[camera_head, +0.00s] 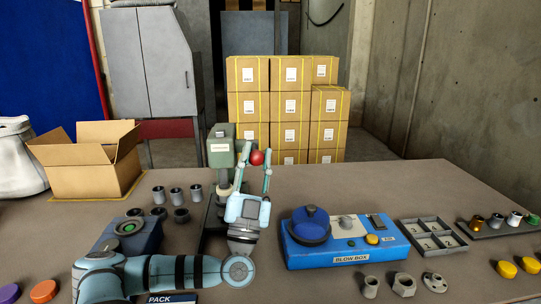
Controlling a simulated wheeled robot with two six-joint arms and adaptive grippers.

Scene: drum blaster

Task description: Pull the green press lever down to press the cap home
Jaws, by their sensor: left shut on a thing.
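The green press (219,146) stands upright behind my left arm, near the back of the table. A red ball knob (257,157), which looks like the end of the press lever, shows just right of the press head. My left gripper (257,163) points away from me and is shut on the red knob, with one finger on each side. The lever's shaft is mostly hidden. My gripper and arm cover part of the press's lower body, and I cannot make out the cap. My right gripper is not in view.
A blue blow box (330,255) stands right of my left arm. A grey divided tray (433,252) lies farther right. Several grey cups (176,195) stand left of the press. An open carton (92,178) is at the back left. Loose grey parts (404,284) lie at the front.

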